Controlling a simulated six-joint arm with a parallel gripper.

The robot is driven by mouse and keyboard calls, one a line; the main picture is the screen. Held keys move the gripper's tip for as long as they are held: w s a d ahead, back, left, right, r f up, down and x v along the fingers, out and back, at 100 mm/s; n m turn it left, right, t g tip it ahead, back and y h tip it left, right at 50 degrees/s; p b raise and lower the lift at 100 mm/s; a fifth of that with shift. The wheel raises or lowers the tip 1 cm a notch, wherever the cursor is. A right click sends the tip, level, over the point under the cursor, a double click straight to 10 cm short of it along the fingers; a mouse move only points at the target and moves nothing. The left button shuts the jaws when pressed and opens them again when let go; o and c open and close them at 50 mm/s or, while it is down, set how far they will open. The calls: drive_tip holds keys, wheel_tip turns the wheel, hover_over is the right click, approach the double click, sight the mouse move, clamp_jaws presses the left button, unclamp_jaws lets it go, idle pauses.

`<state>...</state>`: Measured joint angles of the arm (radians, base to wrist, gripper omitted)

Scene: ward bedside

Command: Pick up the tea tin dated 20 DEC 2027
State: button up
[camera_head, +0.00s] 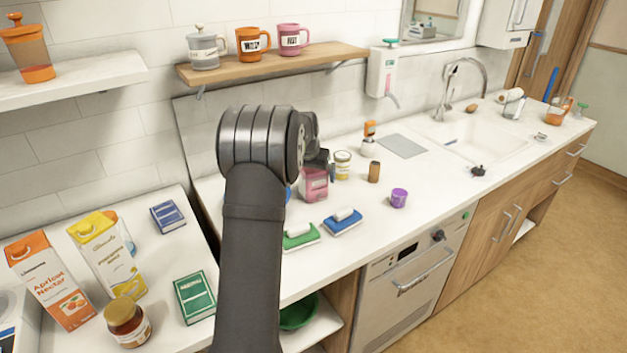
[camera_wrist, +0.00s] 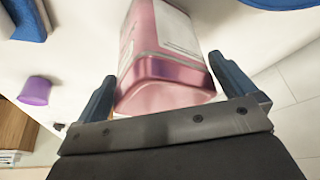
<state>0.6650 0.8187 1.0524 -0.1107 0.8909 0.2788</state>
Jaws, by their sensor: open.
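A pink tin (camera_head: 314,184) stands on the counter, partly hidden behind my arm and gripper. In the wrist view the pink tin (camera_wrist: 165,60) has a pale label and sits between my two blue fingers. My gripper (camera_wrist: 165,88) is open, with one finger on each side of the tin. A narrow gap shows at the right finger; I cannot tell if the left finger touches it. No date can be read on the tin in either view.
A yellow-labelled jar (camera_head: 342,165) and a brown cylinder (camera_head: 374,172) stand right of the tin. A purple cup (camera_head: 399,198), a blue sponge (camera_head: 342,222) and a green sponge (camera_head: 300,237) are in front. A shelf with mugs (camera_head: 270,65) is above. Counter near the grey board (camera_head: 402,146) is mostly clear.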

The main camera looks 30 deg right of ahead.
drive_tip(key=shift+w+d+f, duration=0.1)
drive_tip(key=shift+f, duration=0.2)
drive_tip(key=c, duration=0.9)
drive_tip(key=shift+r, duration=0.15)
